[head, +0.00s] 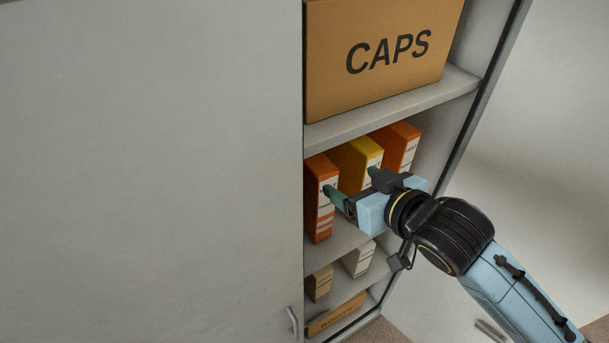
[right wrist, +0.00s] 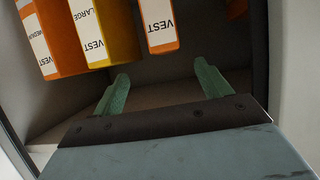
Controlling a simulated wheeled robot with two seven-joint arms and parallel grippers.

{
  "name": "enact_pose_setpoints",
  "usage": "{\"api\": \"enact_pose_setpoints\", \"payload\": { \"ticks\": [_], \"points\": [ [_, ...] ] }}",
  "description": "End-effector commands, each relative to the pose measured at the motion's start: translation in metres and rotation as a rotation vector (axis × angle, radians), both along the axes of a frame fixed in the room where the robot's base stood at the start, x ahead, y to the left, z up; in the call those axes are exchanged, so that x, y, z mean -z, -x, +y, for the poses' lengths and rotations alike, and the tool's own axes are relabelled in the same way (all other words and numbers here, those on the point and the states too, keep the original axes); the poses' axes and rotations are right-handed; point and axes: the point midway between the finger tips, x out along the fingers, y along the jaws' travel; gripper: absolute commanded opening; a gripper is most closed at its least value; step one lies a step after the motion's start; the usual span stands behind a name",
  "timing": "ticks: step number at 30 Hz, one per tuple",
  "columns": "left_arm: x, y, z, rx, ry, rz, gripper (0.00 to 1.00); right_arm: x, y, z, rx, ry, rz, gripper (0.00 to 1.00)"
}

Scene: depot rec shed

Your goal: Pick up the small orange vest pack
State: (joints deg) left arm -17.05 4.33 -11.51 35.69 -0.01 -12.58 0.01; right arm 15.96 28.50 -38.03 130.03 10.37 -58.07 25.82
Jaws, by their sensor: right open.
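Vest packs stand in a row on the middle shelf in the head view: an orange pack (head: 318,222) at left, a yellow pack (head: 350,160) in the middle and another orange pack (head: 398,140) at right. Their size words are too small to read there. In the right wrist view, one orange pack (right wrist: 56,28) has a partly cut-off label, the yellow pack (right wrist: 116,42) reads LARGE, and an orange pack (right wrist: 164,45) shows VEST, its size out of frame. My right gripper (head: 352,184), also in the right wrist view (right wrist: 160,88), is open and empty before the packs. My left gripper is out of view.
A CAPS box (head: 380,95) stands on the shelf above. Smaller boxes (head: 358,260) stand on a lower shelf. A large pale door panel (head: 150,170) covers the left, and the cabinet's side wall (head: 465,110) bounds the opening at right.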

Motion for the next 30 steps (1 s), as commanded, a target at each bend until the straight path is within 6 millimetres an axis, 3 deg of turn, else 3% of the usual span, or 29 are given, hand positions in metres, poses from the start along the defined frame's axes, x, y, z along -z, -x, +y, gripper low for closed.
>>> {"api": "enact_pose_setpoints", "payload": {
  "ticks": [4,15,23,30],
  "points": [
    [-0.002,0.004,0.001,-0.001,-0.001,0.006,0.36,-0.007,-0.005,0.009,-0.015,-0.006,-0.012,0.76],
    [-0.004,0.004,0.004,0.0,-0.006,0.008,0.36,0.017,-0.053,0.039,-0.014,-0.006,-0.014,0.76],
    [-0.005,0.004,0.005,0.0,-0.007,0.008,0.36,0.023,-0.065,0.047,-0.014,-0.006,-0.013,0.76],
    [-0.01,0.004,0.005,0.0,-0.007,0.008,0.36,0.035,-0.087,0.064,-0.013,-0.005,-0.014,0.76]
  ]
}}
